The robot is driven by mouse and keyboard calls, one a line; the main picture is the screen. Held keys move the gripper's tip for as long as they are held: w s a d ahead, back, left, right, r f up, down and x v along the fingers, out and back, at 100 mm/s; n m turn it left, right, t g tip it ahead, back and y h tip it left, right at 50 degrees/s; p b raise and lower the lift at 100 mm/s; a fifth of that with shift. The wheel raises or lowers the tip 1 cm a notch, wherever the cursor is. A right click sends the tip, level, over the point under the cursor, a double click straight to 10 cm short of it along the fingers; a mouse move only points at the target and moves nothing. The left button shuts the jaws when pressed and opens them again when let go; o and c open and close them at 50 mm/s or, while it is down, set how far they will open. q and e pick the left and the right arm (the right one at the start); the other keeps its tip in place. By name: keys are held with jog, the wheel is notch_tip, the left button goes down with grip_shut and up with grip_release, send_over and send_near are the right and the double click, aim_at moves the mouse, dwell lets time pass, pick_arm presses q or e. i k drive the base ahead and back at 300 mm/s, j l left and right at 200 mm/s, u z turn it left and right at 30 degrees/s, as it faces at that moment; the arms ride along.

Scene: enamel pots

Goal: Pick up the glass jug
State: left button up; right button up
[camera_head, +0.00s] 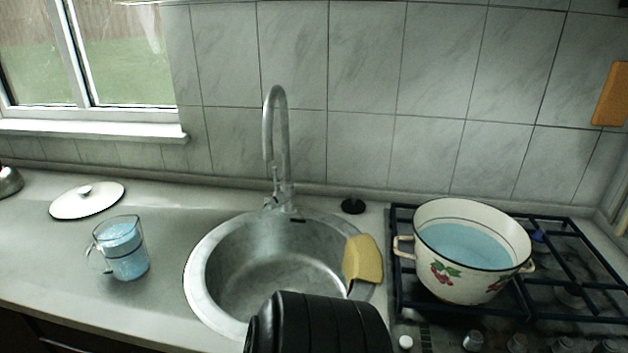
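The glass jug (124,249) stands upright on the counter left of the sink. It is clear, with its handle on the left, and holds light blue liquid. Nothing touches it, and all of it shows. I see no gripper fingers in the head view, neither left nor right. A black ribbed shape, perhaps part of my own body, rises at the bottom middle and hides part of the sink's front rim.
A round sink (232,283) with a tall faucet (269,130) is right of the jug. A white lid (88,203) lies behind the jug. A yellow flat object (362,260) is at the sink's right rim. A cream pot (459,279) with blue liquid stands on the stove (560,300).

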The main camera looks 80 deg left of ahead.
aim_at(120, 241)
jog(key=u, duration=3.95)
